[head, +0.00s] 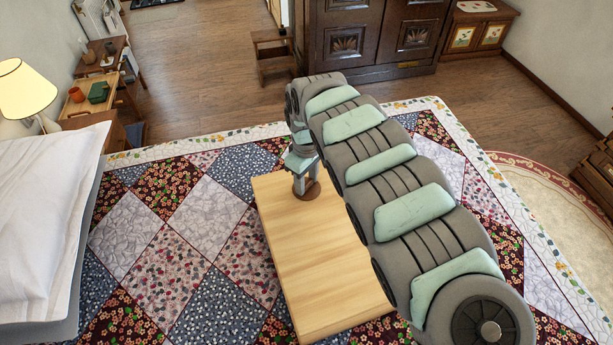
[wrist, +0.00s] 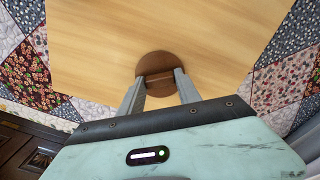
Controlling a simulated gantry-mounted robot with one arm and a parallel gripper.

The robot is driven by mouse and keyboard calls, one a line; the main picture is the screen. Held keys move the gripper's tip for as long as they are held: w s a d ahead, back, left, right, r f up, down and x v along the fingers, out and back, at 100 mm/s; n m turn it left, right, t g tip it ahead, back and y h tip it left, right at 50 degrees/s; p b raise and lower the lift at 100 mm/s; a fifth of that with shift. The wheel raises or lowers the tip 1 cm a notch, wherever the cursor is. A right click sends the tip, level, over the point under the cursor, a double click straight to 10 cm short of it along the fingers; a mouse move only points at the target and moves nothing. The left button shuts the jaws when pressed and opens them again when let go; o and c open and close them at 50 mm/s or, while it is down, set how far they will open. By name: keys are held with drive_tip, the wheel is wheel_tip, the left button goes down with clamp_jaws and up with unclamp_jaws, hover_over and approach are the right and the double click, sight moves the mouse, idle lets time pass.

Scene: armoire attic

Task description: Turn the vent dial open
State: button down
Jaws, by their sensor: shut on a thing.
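The vent dial (wrist: 155,64) is a round brown disc with a raised bar across it, on the pale wooden surface in the wrist view. In the head view the dial (head: 311,194) shows as a brown disc at the far end of the long wooden block (head: 315,270). My gripper (wrist: 159,78) is shut on the dial's raised bar, one grey finger on each side. In the head view my gripper (head: 304,184) points down onto the dial. The fingers hide part of the disc, and I see no open or closed marking.
The block stands on a patchwork rug (head: 190,230). A white bed (head: 45,210) is at the left, with a lamp (head: 24,90) and small tables behind it. A dark armoire (head: 372,35) and a step stool (head: 272,55) stand at the back. My arm covers the area right of the block.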

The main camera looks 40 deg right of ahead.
sight(306, 183)
drive_tip(key=n+p, duration=0.2)
drive_tip(key=n, duration=0.4)
drive_tip(key=shift+r+n+p, duration=0.15)
drive_tip(key=shift+n+p, duration=0.15)
drive_tip(key=n+p, duration=0.1)
drive_tip(key=n, duration=0.4)
idle(0.4)
drive_tip(key=c, duration=0.8)
unclamp_jaws()
drive_tip(key=shift+c, duration=0.2)
wheel_tip(306, 183, up, 11)
drive_tip(key=b, duration=0.2)
drive_tip(key=shift+f, duration=0.2)
